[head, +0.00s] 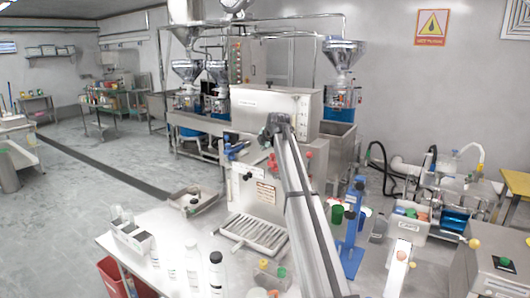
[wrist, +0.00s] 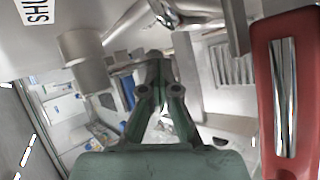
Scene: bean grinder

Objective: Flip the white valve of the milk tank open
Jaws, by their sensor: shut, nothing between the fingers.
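The milk tank (head: 275,105) is a boxy stainless steel tank in the middle of the head view. On its front are a blue valve handle (head: 236,150) on the left and a red one (head: 303,158) on the right. My gripper (head: 268,133) is at the tank's front between these handles, shut and empty. In the wrist view its fingers (wrist: 158,62) meet at the tips. The red handle (wrist: 286,85) stands large and close on the right there. A metal spout (wrist: 85,58) is at upper left. I cannot clearly make out a white valve; my arm and gripper cover that part.
A drip tray with a grate (head: 252,236) sits below the tank front. White bottles (head: 217,270) stand at the counter's front left. A blue stand (head: 352,230) with colored cups is right of my arm. Open floor lies to the left.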

